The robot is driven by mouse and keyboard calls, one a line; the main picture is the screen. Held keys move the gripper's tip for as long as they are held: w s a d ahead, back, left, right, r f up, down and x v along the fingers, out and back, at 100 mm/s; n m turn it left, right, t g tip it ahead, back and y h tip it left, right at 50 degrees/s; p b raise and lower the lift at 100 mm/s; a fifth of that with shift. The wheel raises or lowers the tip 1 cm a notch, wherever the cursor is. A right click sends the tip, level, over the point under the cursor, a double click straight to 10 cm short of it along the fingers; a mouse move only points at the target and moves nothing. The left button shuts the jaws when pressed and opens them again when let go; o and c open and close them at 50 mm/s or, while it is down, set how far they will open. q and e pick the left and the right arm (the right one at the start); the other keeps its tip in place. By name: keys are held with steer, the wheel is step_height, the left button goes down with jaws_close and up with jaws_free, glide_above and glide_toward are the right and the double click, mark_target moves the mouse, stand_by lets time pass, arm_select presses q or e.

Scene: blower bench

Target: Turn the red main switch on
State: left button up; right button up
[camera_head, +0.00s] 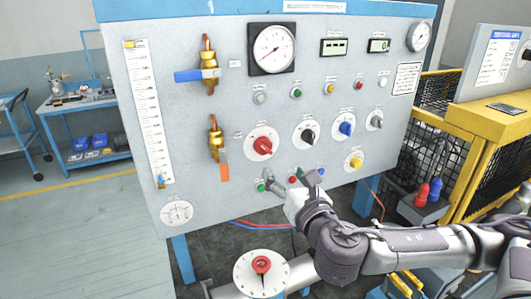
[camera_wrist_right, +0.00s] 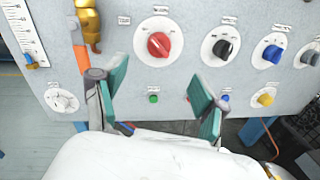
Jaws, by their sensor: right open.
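The red main switch (camera_head: 263,146) is a red rotary knob on a round white dial, left of the black knob on the panel. It also shows in the wrist view (camera_wrist_right: 159,45), above the gap between my fingers. Its pointer setting is too small to read surely. My right gripper (camera_head: 290,178) is in front of the panel's lower edge, below the red knob and apart from it. In the wrist view its green-padded fingers (camera_wrist_right: 158,88) are spread wide with nothing between them. My left gripper is out of view.
A black knob (camera_head: 307,133), a blue knob (camera_head: 346,129) and a yellow knob (camera_head: 355,162) sit right of the red one. A valve with an orange handle (camera_head: 224,170) is close on its left. Another red knob (camera_head: 261,264) is on a dial below the panel.

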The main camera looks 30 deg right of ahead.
mark_target(267, 148)
steer(key=w+p, duration=0.1)
steer(key=w, duration=0.2)
steer(key=w+d+p, duration=0.1)
steer(key=w, duration=0.3)
steer(key=w+p, duration=0.1)
steer(key=w, duration=0.2)
steer(key=shift+w+d+r+p, duration=0.1)
steer(key=shift+w+d+p, duration=0.15)
steer(key=shift+p, duration=0.1)
steer(key=shift+w, duration=0.3)
steer(key=shift+w+d, duration=0.1)
steer(key=shift+w, duration=0.35)
steer(key=c, duration=1.1)
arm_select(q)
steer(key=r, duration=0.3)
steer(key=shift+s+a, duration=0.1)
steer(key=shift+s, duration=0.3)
arm_select(e)
steer(key=shift+c, duration=0.2)
